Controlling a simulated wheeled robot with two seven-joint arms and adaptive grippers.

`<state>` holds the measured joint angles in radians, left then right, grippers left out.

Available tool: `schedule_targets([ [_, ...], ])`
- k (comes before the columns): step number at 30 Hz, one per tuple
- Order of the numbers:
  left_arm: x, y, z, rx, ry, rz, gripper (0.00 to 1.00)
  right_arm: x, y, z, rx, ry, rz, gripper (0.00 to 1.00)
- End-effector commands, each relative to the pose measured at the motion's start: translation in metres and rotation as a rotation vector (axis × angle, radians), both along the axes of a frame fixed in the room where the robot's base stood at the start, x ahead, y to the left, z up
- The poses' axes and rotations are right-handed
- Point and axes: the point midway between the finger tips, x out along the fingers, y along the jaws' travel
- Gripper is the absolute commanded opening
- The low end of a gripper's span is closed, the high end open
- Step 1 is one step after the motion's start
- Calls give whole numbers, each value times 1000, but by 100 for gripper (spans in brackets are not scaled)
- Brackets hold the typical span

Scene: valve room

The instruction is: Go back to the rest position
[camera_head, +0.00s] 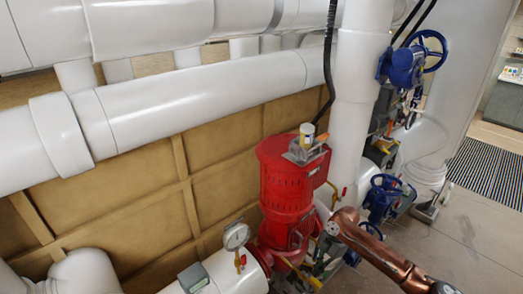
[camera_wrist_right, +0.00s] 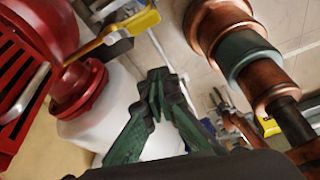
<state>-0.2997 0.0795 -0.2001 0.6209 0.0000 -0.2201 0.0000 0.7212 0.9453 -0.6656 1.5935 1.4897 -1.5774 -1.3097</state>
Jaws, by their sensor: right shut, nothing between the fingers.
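My right arm comes in from the lower right in the head view, copper-coloured, and ends close to the lower right side of the red cylindrical housing (camera_head: 285,190). My right gripper shows best in the right wrist view (camera_wrist_right: 157,78), where its dark green fingers meet at the tips with nothing between them. In that view the red housing's flanged part (camera_wrist_right: 80,90) and a yellow lever (camera_wrist_right: 120,32) lie to the left of the fingers. A gap to the lever shows in the picture; its depth is hard to tell. My left gripper is not in view.
Large white pipes (camera_head: 200,95) run across the back, with a thick vertical one (camera_head: 352,110) behind the housing. A pressure gauge (camera_head: 236,236) stands left of the housing. Blue valve wheels (camera_head: 428,50) are at the right. Open floor (camera_head: 450,240) with a striped mat (camera_head: 488,168) lies at the right.

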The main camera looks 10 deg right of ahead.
Motion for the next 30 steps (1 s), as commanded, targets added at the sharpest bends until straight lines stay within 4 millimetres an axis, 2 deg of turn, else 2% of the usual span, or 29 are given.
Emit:
schedule_targets([
  [5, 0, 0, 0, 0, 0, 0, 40, -29, 26, -44, -12, 25, -51, 0],
  [9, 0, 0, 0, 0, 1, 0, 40, -71, 62, -93, -22, 30, -190, 0],
  [12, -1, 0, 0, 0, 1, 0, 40, -100, 83, -116, -15, 22, -341, 0],
  [16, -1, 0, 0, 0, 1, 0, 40, -137, 96, -131, 4, 11, -586, 0],
  [20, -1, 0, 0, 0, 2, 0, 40, -172, 89, -134, 21, 4, -886, 0],
  [24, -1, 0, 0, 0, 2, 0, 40, -207, 61, -128, 18, -8, -1194, 0],
  [30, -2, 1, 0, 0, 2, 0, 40, -246, 23, -118, -2, -25, -1499, 0],
])
